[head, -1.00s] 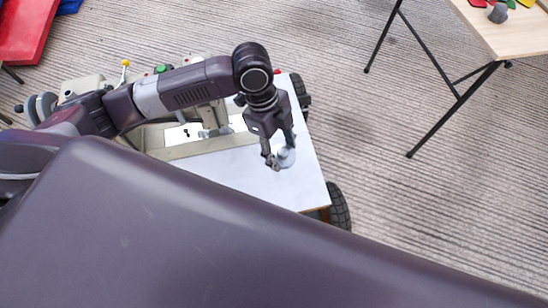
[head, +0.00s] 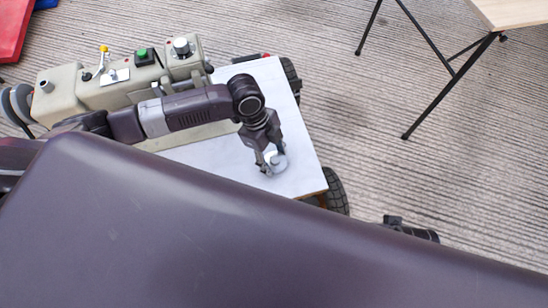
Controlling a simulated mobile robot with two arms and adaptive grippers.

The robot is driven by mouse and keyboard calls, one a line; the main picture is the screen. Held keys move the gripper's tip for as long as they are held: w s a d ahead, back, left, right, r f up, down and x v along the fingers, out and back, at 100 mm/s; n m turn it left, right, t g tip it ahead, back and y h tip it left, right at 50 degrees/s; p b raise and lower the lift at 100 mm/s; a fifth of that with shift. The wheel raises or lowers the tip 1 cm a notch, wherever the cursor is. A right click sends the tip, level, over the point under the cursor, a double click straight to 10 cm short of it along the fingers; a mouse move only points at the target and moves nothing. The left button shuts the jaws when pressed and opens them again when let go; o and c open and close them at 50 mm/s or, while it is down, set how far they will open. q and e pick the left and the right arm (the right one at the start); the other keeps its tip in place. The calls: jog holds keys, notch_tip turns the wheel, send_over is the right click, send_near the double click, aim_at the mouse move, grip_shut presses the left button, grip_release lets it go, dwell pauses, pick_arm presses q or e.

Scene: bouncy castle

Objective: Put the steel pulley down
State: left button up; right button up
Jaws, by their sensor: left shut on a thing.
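My left gripper (head: 270,166) points down over the white top (head: 207,158) of a low wheeled cart. It is shut on the steel pulley (head: 279,163), a small round grey piece at its fingertips, partly hidden by the fingers. The pulley is over the right part of the white top, inside its edge. I cannot tell whether it touches the surface. My right gripper's fingers do not show.
A beige console (head: 120,88) with a yellow knob, a green button (head: 143,54) and a silver knob stands along the cart's back left. Black wheels (head: 336,190) stick out at the right. A wooden table (head: 510,12) is at the upper right. The ribbed floor between is clear.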

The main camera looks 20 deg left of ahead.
aim_at(266, 156)
pick_arm(q)
jog(key=shift+f, duration=0.1)
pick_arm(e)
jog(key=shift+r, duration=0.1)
pick_arm(q)
jog(key=o, duration=1.3)
jog(key=shift+r, duration=0.3)
jog(key=shift+p+v, duration=1.65)
jog(key=shift+v, duration=4.15)
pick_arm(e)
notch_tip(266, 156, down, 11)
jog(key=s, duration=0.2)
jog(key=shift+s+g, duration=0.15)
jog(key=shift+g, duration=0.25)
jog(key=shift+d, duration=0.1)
